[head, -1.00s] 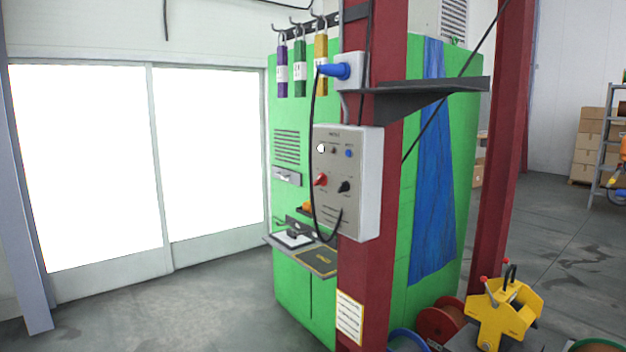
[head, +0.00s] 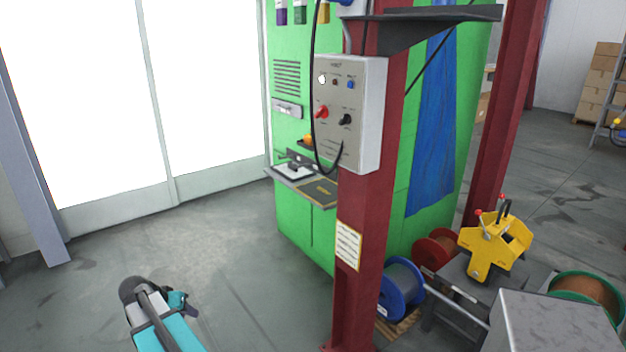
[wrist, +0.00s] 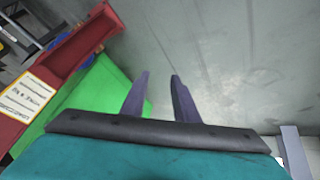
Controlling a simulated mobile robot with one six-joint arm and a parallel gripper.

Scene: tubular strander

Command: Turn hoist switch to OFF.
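The grey hoist control box (head: 346,112) is fixed to the red column in the head view. Its front has a red rotary switch (head: 321,112), a black rotary switch (head: 345,119), a white lamp or button, a small dark one and a blue one. The labels are too small to read, so I cannot tell which switch is the hoist switch or its position. My arm shows at the lower left of the head view, well below and left of the box. In the wrist view my gripper (wrist: 160,84) is open and empty, its two dark fingers apart above the floor.
The red column (head: 362,240) stands before a green cabinet (head: 300,215) with a small shelf (head: 318,192). A black cable hangs in front of the box's left side. Cable reels (head: 402,288) and a yellow device (head: 492,245) stand at lower right. The floor at left is clear.

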